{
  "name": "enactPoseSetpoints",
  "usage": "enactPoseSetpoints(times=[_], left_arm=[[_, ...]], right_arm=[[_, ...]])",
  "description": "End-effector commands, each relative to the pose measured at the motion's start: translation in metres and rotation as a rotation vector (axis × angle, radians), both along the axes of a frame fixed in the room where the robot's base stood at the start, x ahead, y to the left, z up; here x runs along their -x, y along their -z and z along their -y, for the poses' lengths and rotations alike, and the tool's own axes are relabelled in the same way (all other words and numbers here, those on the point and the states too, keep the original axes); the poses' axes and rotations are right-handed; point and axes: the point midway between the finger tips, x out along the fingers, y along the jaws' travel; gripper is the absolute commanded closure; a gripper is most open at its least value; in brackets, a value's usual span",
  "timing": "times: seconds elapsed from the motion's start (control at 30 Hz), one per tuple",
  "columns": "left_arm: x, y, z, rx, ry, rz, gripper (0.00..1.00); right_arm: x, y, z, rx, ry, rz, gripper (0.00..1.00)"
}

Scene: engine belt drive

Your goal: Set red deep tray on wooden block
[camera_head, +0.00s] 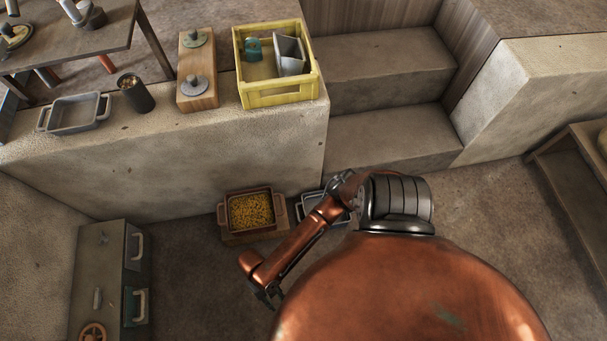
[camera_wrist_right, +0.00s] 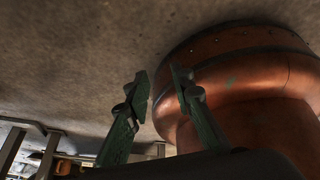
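The red deep tray (camera_head: 226,211), brown-red with a handle at each side and full of small yellow pieces, stands upright on the lower floor against the ledge. A low wooden block (camera_head: 238,239) shows under its front edge, and the tray appears to rest on it. My right gripper (camera_head: 268,295) is below and right of the tray, apart from it, small and dark in the head view. In the right wrist view its two green fingers (camera_wrist_right: 160,80) are apart with nothing between them. My left gripper is not in view.
A grey tray (camera_head: 308,203) is right of the red one, partly behind my arm. The ledge bears another grey tray (camera_head: 75,114), a dark cup (camera_head: 135,93), a wooden board with metal parts (camera_head: 197,67) and a yellow crate (camera_head: 279,98). A grey cabinet (camera_head: 100,268) stands at left.

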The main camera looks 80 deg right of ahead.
Motion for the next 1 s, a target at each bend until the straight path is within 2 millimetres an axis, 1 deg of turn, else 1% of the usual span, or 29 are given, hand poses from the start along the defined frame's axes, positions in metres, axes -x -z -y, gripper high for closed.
enactPoseSetpoints(times=[0.03, 0.1, 0.17, 0.2, 0.27, 0.3, 0.37, 0.4, 0.47, 0.5, 0.57, 0.6, 0.63, 0.7, 0.8, 0.9, 1.0], left_arm=[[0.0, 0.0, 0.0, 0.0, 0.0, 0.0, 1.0], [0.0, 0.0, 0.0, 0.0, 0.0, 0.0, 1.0], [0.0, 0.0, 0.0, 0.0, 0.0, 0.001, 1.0], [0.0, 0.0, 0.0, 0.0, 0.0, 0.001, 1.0], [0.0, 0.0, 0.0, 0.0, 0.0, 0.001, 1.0], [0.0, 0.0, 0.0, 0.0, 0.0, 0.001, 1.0], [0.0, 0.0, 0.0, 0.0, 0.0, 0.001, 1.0], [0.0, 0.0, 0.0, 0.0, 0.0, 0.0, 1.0], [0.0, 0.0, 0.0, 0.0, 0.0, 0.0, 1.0], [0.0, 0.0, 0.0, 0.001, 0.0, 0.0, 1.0], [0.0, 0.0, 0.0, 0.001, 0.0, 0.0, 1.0], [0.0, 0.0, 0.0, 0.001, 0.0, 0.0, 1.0], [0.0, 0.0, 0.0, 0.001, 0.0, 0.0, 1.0], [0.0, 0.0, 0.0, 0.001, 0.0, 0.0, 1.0], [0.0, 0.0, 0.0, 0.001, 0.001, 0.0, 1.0], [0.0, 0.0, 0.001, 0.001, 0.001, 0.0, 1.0], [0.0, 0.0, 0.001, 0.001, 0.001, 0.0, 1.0]], right_arm=[[0.018, -0.005, -0.016, -0.023, 0.145, -0.033, 0.78], [0.031, -0.014, -0.03, -0.04, 0.368, -0.077, 0.78], [0.038, -0.021, -0.034, -0.048, 0.567, -0.12, 0.78], [0.042, -0.027, -0.034, -0.05, 0.702, -0.15, 0.78], [0.048, -0.034, -0.029, -0.049, 0.909, -0.197, 0.78], [0.051, -0.039, -0.021, -0.045, 1.05, -0.229, 0.78], [0.057, -0.045, -0.006, -0.036, 1.264, -0.276, 0.78], [0.061, -0.049, 0.009, -0.025, 1.408, -0.304, 0.78], [0.069, -0.055, 0.033, -0.009, 1.618, -0.341, 0.78], [0.076, -0.058, 0.051, 0.004, 1.75, -0.361, 0.78], [0.086, -0.064, 0.078, 0.022, 1.928, -0.381, 0.78], [0.094, -0.067, 0.094, 0.034, 2.031, -0.389, 0.78], [0.099, -0.069, 0.106, 0.042, 2.099, -0.393, 0.78], [0.109, -0.075, 0.128, 0.056, 2.229, -0.395, 0.78], [0.12, -0.08, 0.146, 0.068, 2.338, -0.395, 0.78], [0.123, -0.082, 0.152, 0.071, 2.377, -0.394, 0.78], [0.123, -0.081, 0.152, 0.071, 2.378, -0.394, 0.78]])
